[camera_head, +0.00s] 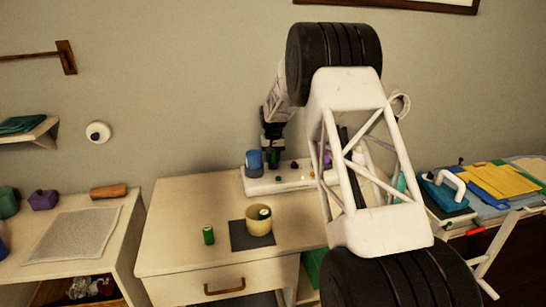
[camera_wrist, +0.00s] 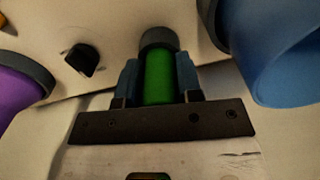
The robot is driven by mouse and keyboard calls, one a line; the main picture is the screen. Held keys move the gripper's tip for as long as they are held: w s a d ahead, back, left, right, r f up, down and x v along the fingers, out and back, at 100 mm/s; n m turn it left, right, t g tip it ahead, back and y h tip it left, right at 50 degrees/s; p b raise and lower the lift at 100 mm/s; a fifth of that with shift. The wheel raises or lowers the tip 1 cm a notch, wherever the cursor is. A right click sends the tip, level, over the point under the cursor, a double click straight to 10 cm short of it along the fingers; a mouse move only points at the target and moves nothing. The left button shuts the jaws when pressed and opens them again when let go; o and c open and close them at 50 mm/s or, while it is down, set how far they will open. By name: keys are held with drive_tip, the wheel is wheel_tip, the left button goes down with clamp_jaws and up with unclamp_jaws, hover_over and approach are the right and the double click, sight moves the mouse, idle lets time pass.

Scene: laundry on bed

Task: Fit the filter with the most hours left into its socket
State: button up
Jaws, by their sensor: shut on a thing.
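My gripper (camera_head: 273,148) is over the white panel (camera_head: 257,187) at the back of the cabinet top. It is shut on a green filter (camera_head: 273,159). In the wrist view my gripper (camera_wrist: 158,78) has a blue-grey finger on each side of the green filter (camera_wrist: 158,78). A dark grey round part (camera_wrist: 158,38) is at the filter's far end; I cannot tell whether it is a cap or a socket rim. Another green filter (camera_head: 208,236) stands on the cabinet top. A third green-sided one (camera_head: 264,213) is in the beige cup (camera_head: 257,227). Hour markings are unreadable.
A blue cylinder (camera_head: 254,160) is at the panel's left end, and a purple one (camera_head: 327,158) farther right; both are close beside my gripper in the wrist view. A black knob (camera_wrist: 80,60) is on the panel. The cup stands on a dark mat (camera_head: 238,237). The cabinet's left top (camera_head: 180,215) is clear.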

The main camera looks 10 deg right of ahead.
drive_tip(key=shift+f, duration=0.15)
drive_tip(key=o, duration=1.1)
drive_tip(key=shift+c, duration=0.2)
drive_tip(key=shift+r, duration=3.9)
